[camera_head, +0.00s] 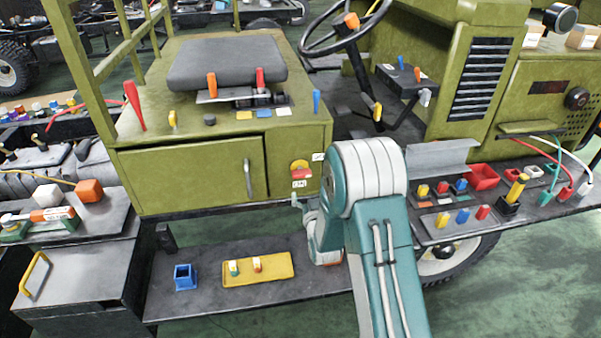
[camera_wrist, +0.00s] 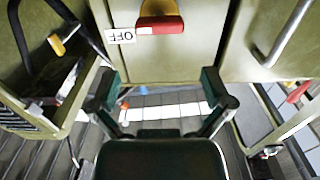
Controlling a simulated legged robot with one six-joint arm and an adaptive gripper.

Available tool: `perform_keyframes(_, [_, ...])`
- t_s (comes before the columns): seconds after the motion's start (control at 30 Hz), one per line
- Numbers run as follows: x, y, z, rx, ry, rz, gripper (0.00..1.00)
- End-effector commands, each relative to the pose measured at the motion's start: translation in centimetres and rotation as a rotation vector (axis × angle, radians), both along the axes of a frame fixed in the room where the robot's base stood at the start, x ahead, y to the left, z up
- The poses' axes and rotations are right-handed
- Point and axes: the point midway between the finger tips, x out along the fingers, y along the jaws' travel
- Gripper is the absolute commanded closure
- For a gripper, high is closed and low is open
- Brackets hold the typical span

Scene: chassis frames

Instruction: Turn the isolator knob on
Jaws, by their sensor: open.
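The isolator knob (camera_head: 300,166) is a red bar handle on a yellow plate, low on the right of the olive cabinet front. In the wrist view, the knob (camera_wrist: 160,25) is at the top centre, its red bar lying sideways. A white OFF label (camera_wrist: 121,36) is beside it on the left and reads upside down. Another small white label (camera_head: 298,184) is under the knob in the head view. My gripper (camera_wrist: 160,82) is open and empty, its two dark green fingers apart and not touching the knob.
A metal door handle (camera_head: 248,178) sticks out left of the knob. A dark shelf below carries a yellow tray (camera_head: 278,281) and a blue holder (camera_head: 185,277). Another shelf (camera_head: 436,236) with small coloured parts is right of my arm.

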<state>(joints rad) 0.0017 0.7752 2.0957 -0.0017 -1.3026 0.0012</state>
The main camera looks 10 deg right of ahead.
Motion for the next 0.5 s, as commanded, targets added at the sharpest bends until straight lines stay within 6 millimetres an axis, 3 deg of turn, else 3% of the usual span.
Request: perform_keyframes(0.5, [8.4,0.1,-0.1,-0.001,0.001,0.000,0.00])
